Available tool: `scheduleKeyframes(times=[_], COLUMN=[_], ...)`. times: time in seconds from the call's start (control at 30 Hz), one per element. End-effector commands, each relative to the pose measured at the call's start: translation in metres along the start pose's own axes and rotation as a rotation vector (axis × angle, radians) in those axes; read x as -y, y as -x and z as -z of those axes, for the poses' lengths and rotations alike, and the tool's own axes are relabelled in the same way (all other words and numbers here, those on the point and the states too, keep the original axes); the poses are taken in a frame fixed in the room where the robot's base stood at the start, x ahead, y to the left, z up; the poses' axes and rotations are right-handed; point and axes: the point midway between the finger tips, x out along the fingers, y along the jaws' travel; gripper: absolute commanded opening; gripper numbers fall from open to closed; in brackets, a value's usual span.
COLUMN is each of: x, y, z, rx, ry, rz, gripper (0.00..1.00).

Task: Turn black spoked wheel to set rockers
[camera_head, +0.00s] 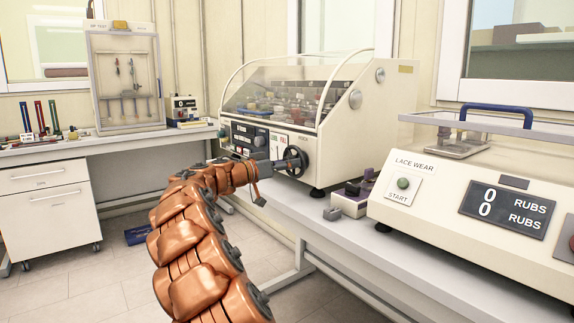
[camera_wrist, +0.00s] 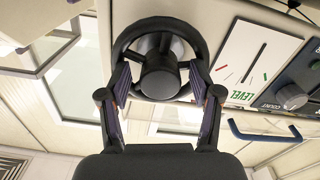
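The black spoked wheel (camera_head: 296,161) is on the front right of the cream machine (camera_head: 335,151) with the clear cover. My gripper (camera_head: 280,166) is at the wheel, reaching in from the left in the head view. In the wrist view the wheel (camera_wrist: 160,80) fills the upper middle, its thick hub facing me. My gripper (camera_wrist: 160,72) is open there, with one finger on each side of the hub and a gap showing on both sides. Whether the fingertips touch the rim or spokes I cannot tell. A LEVEL scale (camera_wrist: 256,62) with green and red marks is beside the wheel.
A grey knob (camera_wrist: 291,97) and a blue handle (camera_wrist: 265,133) lie right of the wheel in the wrist view. The lace wear tester (camera_head: 420,205) and a purple-topped block (camera_head: 352,199) stand right on the same bench. Open floor (camera_head: 105,270) lies left.

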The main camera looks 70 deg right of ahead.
Motion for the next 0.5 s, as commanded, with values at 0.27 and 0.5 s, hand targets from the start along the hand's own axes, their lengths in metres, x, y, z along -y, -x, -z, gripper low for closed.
scheduleKeyframes(times=[0.27, 0.5], x=[0.0001, -0.0002], y=[0.0001, -0.0005], z=[0.0000, -0.0004], rx=[0.000, 0.001], ry=[0.000, 0.000], rz=[0.000, -0.001], gripper=[0.32, 0.07])
